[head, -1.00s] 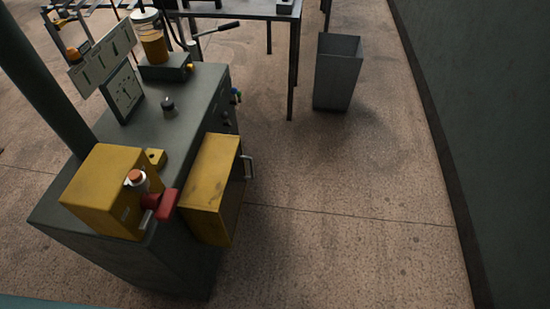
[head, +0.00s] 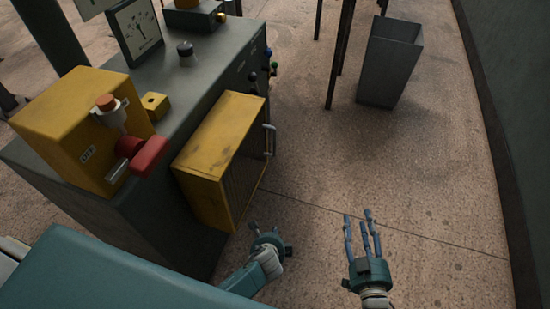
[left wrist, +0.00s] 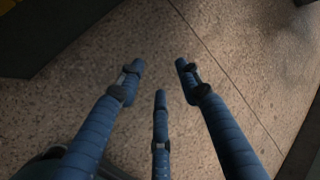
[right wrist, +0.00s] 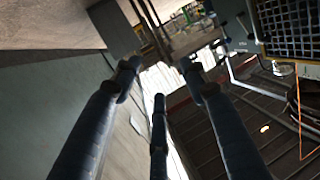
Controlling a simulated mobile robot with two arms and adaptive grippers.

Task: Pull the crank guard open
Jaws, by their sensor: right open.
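The crank guard (head: 215,135) is a yellow box on the right side of the dark grey cabinet, with a darker mesh-like face. Its metal handle (head: 270,139) is on the right edge, and no gripper touches it. What is inside the guard is hidden. My right gripper (head: 361,222) is to the right of and below the guard, apart from it, fingers spread and empty. My left gripper (head: 264,232) is low, just below the guard's lower right corner in the picture. The left wrist view shows its fingers (left wrist: 160,75) spread over bare floor.
A yellow box with a red knob (head: 142,155) stands on the cabinet top (head: 180,85), near a gauge (head: 135,30). Small coloured knobs (head: 268,68) line the cabinet side. A grey bin (head: 388,62) stands behind, near a dark wall (head: 515,100). Floor right of the guard is clear.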

